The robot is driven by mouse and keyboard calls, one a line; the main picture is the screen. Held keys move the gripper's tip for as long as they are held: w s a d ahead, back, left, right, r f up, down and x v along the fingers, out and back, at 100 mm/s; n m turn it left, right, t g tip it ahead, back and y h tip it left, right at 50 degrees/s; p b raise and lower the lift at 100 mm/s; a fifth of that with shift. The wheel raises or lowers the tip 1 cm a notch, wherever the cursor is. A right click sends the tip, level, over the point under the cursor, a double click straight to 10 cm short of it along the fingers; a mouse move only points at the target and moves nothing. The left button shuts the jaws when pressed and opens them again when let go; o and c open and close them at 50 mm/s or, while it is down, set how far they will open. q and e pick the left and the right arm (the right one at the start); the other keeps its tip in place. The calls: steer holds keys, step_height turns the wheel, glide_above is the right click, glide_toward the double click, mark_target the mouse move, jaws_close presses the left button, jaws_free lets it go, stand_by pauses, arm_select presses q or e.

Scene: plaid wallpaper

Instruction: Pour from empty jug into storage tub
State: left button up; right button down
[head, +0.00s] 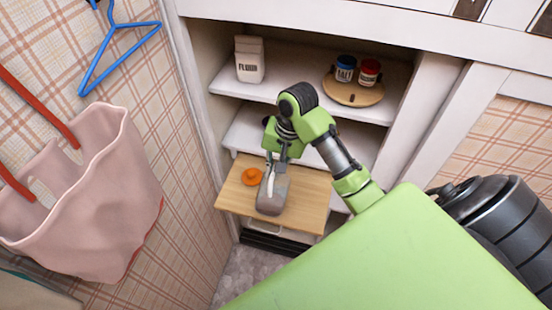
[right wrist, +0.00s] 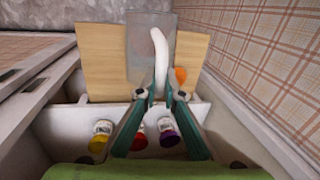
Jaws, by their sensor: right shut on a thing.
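The jug is a grey, partly see-through vessel (head: 271,197) with a white curved handle, over the wooden surface (head: 309,195). In the right wrist view its grey body (right wrist: 143,55) and white handle (right wrist: 160,58) are in front of my fingers. My right gripper (head: 272,166) is shut on the jug at its handle. I cannot tell whether the jug touches the wood, nor see anything inside it. I cannot clearly pick out a storage tub. My left gripper is not in view.
An orange round object (head: 252,176) lies beside the jug. White shelves behind hold a white carton (head: 249,60) and a round wooden tray (head: 353,95) with a blue jar (head: 345,68) and a red jar (head: 369,72). A pink bag (head: 90,200) hangs at the left wall.

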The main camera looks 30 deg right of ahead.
steer(key=shift+s+a, duration=0.15)
steer(key=shift+a, duration=0.05)
stand_by(0.6)
steer(key=shift+w+d+r+y, duration=0.15)
steer(key=shift+w+d+y, duration=0.25)
steer(key=shift+w+d, duration=0.2)
stand_by(0.8)
steer(key=shift+d+r+g, duration=0.1)
steer(key=shift+r+g, duration=0.05)
steer(key=shift+g, duration=0.15)
steer(key=shift+s+a, duration=0.15)
steer(key=shift+a, duration=0.05)
stand_by(0.7)
steer(key=shift+d+r, duration=0.1)
steer(key=shift+d, duration=0.05)
steer(key=shift+w, duration=0.2)
steer(key=shift+w+d+p, duration=0.1)
steer(key=shift+d+p, duration=0.1)
steer(key=shift+p, duration=0.1)
steer(key=shift+w+d+r+g+y, duration=0.1)
steer(key=shift+w+d+g+y, duration=0.7)
steer(key=shift+w+d+y, duration=0.2)
stand_by(1.2)
steer(key=shift+s+a+t+h, duration=1)
steer(key=shift+s+a+h, duration=0.2)
steer(key=shift+s+a, duration=0.3)
